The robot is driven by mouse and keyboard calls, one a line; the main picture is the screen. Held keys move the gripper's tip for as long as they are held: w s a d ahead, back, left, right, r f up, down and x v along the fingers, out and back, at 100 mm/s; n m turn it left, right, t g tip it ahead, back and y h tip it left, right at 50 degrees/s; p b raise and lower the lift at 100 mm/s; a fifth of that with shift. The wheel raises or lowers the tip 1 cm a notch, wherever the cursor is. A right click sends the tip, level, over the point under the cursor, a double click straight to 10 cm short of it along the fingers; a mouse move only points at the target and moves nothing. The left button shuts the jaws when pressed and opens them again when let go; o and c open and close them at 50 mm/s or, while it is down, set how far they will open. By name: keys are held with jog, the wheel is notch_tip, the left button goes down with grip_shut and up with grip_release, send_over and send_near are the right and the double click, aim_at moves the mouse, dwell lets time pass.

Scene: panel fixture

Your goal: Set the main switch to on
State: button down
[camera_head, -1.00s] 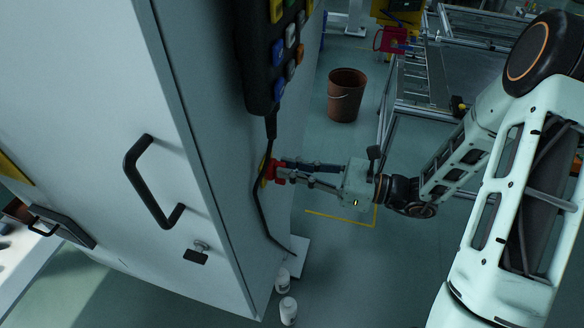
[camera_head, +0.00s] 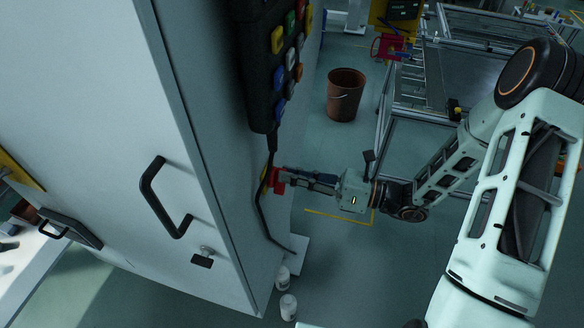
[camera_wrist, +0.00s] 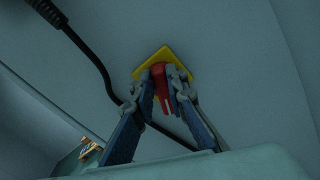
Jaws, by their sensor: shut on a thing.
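The main switch is a red handle (camera_head: 278,180) on a yellow plate (camera_head: 265,172), on the side of the grey cabinet. In the wrist view the red handle (camera_wrist: 160,84) stands out from the yellow diamond-shaped plate (camera_wrist: 151,62). My gripper (camera_head: 284,178) reaches it from the right in the head view. In the wrist view my gripper (camera_wrist: 163,92) has one finger on each side of the handle and is shut on it. The fingers hide part of the handle. I cannot read any on or off mark.
A black cable (camera_wrist: 103,68) passes beside the plate and hangs from the button pendant (camera_head: 262,75). The cabinet door has a black handle (camera_head: 158,200). White bottles (camera_head: 287,306) and a brown bucket (camera_head: 345,95) stand on the floor.

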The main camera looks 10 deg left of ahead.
jog(key=m+p, duration=0.2)
jog(key=m, duration=0.2)
jog(key=f+m+p, duration=0.1)
jog(key=m+p, duration=0.1)
jog(key=m, duration=0.2)
jog(key=w+m+p, duration=0.1)
jog(key=m+p, duration=0.1)
jog(key=m, duration=0.2)
jog(key=shift+f+m+p, duration=0.15)
jog(key=shift+m+p, duration=0.15)
jog(key=shift+m, duration=0.1)
jog(key=shift+s, duration=0.1)
jog(key=c, duration=1.9)
grip_release()
jog(key=shift+c, duration=0.2)
jog(key=shift+d, duration=0.1)
jog(key=d, duration=1.2)
jog(key=shift+s, duration=0.45)
